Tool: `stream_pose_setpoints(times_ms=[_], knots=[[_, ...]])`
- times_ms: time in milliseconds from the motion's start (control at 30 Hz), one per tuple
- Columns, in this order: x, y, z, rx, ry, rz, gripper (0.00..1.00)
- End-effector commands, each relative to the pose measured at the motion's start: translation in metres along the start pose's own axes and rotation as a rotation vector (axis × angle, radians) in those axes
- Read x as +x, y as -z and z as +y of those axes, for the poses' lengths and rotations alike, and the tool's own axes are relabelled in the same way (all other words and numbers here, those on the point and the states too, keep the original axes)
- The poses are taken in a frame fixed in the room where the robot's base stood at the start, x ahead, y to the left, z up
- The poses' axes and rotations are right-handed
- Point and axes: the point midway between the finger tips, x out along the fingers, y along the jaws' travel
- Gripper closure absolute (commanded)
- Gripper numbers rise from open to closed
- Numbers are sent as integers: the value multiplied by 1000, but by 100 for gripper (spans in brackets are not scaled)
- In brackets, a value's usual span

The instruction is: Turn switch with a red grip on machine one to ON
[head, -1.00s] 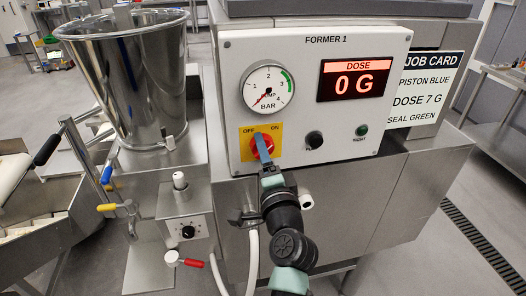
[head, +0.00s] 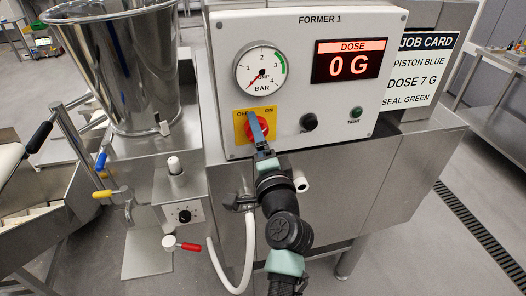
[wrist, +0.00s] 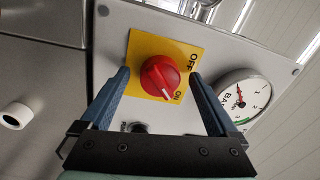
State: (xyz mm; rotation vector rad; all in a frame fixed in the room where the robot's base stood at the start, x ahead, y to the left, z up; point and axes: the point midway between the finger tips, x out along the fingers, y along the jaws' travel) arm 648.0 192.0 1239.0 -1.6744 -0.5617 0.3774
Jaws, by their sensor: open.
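The red-grip switch (wrist: 160,77) sits on a yellow plate marked OFF and ON on the FORMER 1 panel. In the wrist view a pale mark on the red grip lies at its lower edge, on the side of the word ON. My gripper (wrist: 159,76) is open, with one blue finger on either side of the red grip; contact is not clear. In the head view my gripper (head: 256,130) covers part of the switch (head: 268,130). The dose display (head: 350,61) reads 0 G.
The panel also has a pressure gauge (head: 260,70) with its needle low, a black knob (head: 309,122) and a green button (head: 355,115). A job card (head: 418,70) stands at the right. A steel hopper (head: 122,65) and coloured levers are at the left.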

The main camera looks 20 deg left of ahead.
Motion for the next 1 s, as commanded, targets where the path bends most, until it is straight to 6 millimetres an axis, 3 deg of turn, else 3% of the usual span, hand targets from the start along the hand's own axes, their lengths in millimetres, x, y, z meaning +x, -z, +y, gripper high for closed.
stream_pose_setpoints(times_ms=[167, 600, 800, 1000], knots=[[-22, 0, 3, -1, -1, 3, 5], [-105, 0, 3, 0, -1, 3, 5], [-123, 0, 2, 1, -2, 1, 5], [-126, 0, 0, 1, -1, 1, 5]])
